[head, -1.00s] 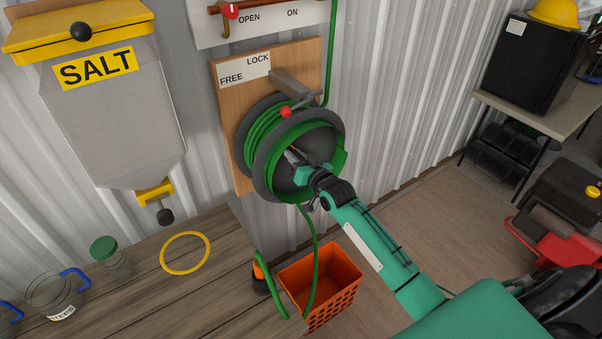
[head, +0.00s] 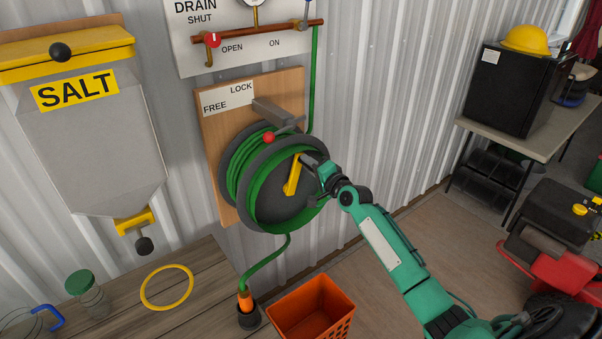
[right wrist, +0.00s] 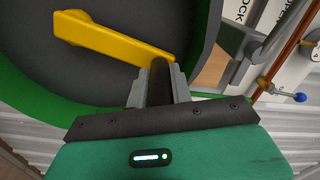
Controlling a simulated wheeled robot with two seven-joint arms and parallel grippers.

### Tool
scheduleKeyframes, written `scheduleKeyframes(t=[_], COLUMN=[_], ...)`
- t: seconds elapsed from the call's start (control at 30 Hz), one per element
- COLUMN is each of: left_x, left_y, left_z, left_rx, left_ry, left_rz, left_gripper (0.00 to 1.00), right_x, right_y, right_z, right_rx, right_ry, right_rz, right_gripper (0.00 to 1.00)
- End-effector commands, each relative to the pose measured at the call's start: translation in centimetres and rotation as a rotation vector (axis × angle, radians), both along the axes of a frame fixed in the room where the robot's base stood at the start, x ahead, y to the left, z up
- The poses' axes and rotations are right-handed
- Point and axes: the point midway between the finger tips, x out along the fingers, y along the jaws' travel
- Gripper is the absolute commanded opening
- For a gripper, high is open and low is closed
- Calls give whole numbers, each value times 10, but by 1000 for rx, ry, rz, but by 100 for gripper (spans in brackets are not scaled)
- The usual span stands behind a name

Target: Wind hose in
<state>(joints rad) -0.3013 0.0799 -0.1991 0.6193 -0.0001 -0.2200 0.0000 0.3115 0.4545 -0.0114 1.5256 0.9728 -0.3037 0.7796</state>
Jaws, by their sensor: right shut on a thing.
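The hose reel (head: 297,211) is dark grey, mounted on a wooden board (head: 212,150) on the wall, with green hose (head: 238,170) wound on it. A yellow crank arm (head: 292,176) crosses its face and also shows in the right wrist view (right wrist: 105,37). My right gripper (head: 318,166) is shut on the dark crank handle (right wrist: 160,82) at the arm's end. The hose hangs from the reel to an orange nozzle (head: 245,300), which sits in a black holder (head: 249,318) at the bench edge. My left gripper is out of view.
An orange basket (head: 310,308) stands below the reel. A salt hopper (head: 95,150) hangs at left. A valve panel (head: 240,38) is above. Floor at right is partly clear.

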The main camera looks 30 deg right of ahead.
Motion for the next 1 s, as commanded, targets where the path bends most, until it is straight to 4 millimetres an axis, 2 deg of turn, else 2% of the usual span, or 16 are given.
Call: scheduleKeyframes(t=[0.03, 0.5, 1.0], left_x=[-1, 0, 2], left_y=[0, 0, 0], left_z=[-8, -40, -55], left_rx=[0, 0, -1], left_ry=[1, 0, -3], left_rz=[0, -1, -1], left_gripper=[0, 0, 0], right_x=[1, 7, 10], right_y=[-7, -49, -70], right_z=[-5, -33, -65], right_rx=[46, 487, 831], right_ry=[3, 65, 116], right_rz=[-3, -2, -2], right_gripper=[0, 0, 0])
